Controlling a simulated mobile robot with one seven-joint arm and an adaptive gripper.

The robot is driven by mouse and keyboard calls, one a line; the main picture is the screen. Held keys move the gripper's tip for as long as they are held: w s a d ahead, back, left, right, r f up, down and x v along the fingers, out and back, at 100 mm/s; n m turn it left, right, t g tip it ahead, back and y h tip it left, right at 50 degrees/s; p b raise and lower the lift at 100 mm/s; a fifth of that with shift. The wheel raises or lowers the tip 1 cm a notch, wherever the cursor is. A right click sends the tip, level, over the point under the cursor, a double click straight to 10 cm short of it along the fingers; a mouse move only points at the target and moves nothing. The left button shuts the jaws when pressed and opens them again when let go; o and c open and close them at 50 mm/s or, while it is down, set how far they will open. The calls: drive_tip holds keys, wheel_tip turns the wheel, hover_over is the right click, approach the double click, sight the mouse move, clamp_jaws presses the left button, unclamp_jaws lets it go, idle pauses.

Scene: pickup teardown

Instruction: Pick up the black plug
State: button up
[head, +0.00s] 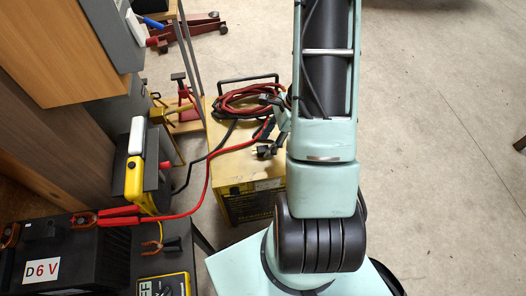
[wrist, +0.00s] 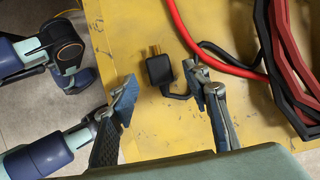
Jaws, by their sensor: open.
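The black plug (wrist: 159,70) lies on the yellow top of a box in the wrist view, its brass-coloured prongs pointing up in the picture. Its black cord bends away from it to the right. In the head view a small black plug shape (head: 265,151) shows on the yellow box, beside my arm. My gripper (wrist: 162,88) is open and empty in the wrist view, one finger left of the plug and the other close on its right, near the cord. I cannot tell their height above the box. In the head view my arm partly hides the gripper (head: 275,114).
The yellow box (head: 231,170) carries coiled red and black cables (head: 240,99); a red cable (wrist: 200,45) passes close to the plug. A black battery (head: 70,255) and a yellow meter (head: 165,285) stand at lower left. Open concrete floor lies right.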

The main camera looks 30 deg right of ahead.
sight(263, 151)
drive_tip(key=x, duration=0.2)
drive_tip(key=shift+a+f, duration=0.15)
drive_tip(key=shift+f, duration=0.2)
drive_tip(key=shift+c, duration=0.4)
clamp_jaws()
drive_tip(key=shift+r, duration=0.15)
